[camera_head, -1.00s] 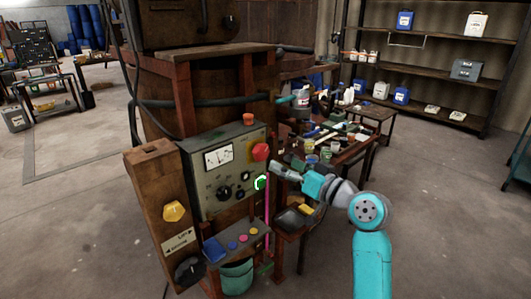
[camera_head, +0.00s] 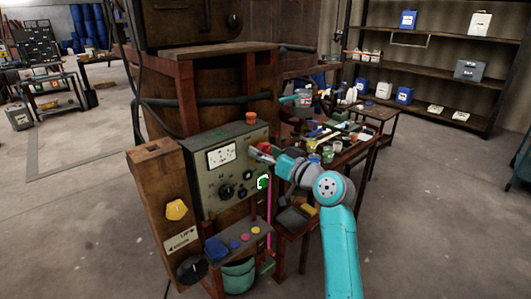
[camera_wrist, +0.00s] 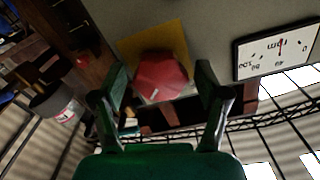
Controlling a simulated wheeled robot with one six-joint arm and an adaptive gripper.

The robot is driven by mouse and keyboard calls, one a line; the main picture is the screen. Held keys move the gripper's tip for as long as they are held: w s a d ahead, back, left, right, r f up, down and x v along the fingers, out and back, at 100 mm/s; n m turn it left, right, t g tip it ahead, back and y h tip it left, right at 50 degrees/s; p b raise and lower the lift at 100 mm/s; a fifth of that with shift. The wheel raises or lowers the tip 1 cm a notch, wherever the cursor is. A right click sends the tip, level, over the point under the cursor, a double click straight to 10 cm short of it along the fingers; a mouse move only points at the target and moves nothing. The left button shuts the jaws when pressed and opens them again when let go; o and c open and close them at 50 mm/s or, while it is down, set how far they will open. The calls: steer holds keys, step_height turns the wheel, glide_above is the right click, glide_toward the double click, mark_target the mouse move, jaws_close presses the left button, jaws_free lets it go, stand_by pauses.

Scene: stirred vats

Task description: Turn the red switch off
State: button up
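The red switch (camera_wrist: 161,75) is a faceted red knob on a yellow plate (camera_wrist: 150,38) on the grey panel. In the wrist view it lies between my gripper's (camera_wrist: 163,82) two dark fingers, with gaps visible on both sides. In the head view only a bit of the red switch (camera_head: 264,147) shows, since my gripper (camera_head: 257,154) is at the panel's right side and covers most of it. My gripper is open. I cannot tell how far the fingertips reach past the knob.
The panel (camera_head: 205,182) also bears a white meter (camera_head: 221,156), black knobs and a green-lit knob (camera_head: 263,182). An orange button (camera_head: 251,118) sits on top. A wooden post with a yellow knob (camera_head: 176,210) stands left. A cluttered table (camera_head: 350,152) stands right. Floor is clear at the right.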

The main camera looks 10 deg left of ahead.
steer(key=c, duration=0.9)
steer(key=shift+n, duration=0.3)
steer(key=n, duration=0.3)
steer(key=shift+n, duration=0.3)
steer(key=n, duration=1.3)
steer(key=shift+n, duration=0.3)
